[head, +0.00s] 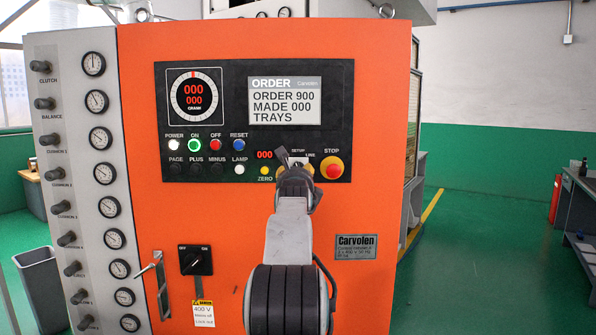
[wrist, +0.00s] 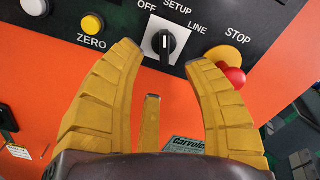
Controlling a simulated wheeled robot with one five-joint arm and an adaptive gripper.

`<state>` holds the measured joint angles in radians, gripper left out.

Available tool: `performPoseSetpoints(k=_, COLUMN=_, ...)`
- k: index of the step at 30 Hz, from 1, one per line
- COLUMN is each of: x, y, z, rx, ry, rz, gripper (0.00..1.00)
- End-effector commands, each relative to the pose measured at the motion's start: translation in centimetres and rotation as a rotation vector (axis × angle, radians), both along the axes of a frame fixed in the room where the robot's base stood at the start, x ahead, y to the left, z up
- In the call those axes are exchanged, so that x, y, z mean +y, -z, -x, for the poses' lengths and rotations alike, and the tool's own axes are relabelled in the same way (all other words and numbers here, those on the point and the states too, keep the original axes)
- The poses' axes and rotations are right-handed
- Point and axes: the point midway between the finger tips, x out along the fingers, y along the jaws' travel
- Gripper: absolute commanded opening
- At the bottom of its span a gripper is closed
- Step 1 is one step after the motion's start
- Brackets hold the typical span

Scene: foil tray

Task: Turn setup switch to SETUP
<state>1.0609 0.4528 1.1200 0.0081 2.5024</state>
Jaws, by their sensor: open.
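The setup switch (wrist: 165,43) is a black knob on a white square plate, with OFF, SETUP and LINE printed around it. In the wrist view its handle stands about upright in the picture, its upper end below the gap between OFF and SETUP; I cannot tell exactly which mark it points to. My gripper (wrist: 164,55) is open, its two yellow fingers spread to either side of the knob's lower part. I see no clear contact with the knob. In the head view my gripper (head: 295,168) covers most of the switch.
The red STOP button (head: 332,169) on its yellow base is close right of the switch, near my right finger in the wrist view (wrist: 232,76). The yellow ZERO button (head: 265,171) is to the left. An OFF/ON rotary switch (head: 195,260) is lower on the orange panel.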

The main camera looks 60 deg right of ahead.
Motion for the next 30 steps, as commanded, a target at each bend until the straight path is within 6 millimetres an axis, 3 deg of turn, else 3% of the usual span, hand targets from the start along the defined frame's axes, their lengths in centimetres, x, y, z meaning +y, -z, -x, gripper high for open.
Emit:
performPoseSetpoints(k=9, x=-0.1, y=-0.3, z=-0.1, rx=-0.218, ry=0.001, rz=-0.108, gripper=0.46)
performPoseSetpoints(k=30, x=-5.2, y=-0.5, z=-3.0, rx=-0.230, ry=0.000, rz=-0.118, gripper=0.46)
